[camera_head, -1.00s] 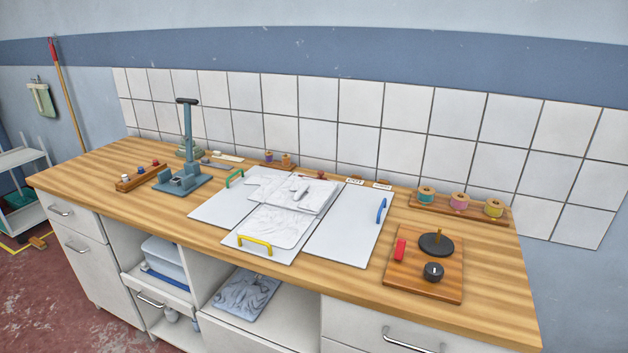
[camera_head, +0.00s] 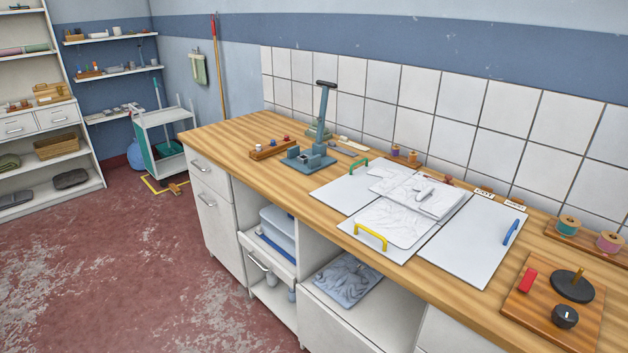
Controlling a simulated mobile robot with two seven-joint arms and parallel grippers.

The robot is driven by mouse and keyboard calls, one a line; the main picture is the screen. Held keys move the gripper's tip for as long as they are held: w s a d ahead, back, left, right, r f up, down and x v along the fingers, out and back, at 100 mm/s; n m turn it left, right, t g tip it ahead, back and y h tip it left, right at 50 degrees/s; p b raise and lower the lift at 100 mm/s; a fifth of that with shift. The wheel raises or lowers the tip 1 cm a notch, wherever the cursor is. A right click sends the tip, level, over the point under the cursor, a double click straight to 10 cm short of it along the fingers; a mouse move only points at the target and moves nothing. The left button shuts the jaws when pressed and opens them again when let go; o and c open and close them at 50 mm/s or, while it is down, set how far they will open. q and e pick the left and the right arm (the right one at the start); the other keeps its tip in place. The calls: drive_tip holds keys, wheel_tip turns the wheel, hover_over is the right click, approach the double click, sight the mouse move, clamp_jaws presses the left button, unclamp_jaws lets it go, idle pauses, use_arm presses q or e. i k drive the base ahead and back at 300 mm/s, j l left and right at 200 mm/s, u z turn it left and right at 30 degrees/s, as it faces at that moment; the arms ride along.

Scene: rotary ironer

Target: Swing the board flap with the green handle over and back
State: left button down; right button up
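The folding board lies open and flat on the wooden counter. Its left flap (camera_head: 336,192) carries the green handle (camera_head: 358,166) near its back left edge. The front flap has a yellow handle (camera_head: 370,237) standing at its front edge. The right flap (camera_head: 470,245) has a blue handle (camera_head: 511,232) at its right edge. Crumpled white cloth (camera_head: 400,218) lies on the middle and front of the board and a folded part overlaps the left flap's inner edge. Neither of my grippers is in view.
A blue-grey press stand (camera_head: 312,158) and a wooden peg rack (camera_head: 270,149) stand left of the board. A wooden plate with a black disc (camera_head: 573,286) and red block lies at right. Spools (camera_head: 568,225) line the back. Open floor (camera_head: 140,270) is at left.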

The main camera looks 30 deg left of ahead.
sight(347, 194)
drive_tip(key=u, duration=0.75)
drive_tip(key=z, duration=0.65)
drive_tip(key=j+z, duration=1.1)
drive_tip(key=j, duration=0.2)
drive_tip(key=k+j+z, duration=0.1)
drive_tip(key=j+z, duration=0.15)
drive_tip(key=j, duration=0.15)
drive_tip(key=k+j, duration=0.1)
drive_tip(key=j, duration=0.2)
drive_tip(key=k+j+z, duration=0.1)
drive_tip(key=j, duration=0.2)
drive_tip(key=k+j+z, duration=0.1)
drive_tip(key=j, duration=0.15)
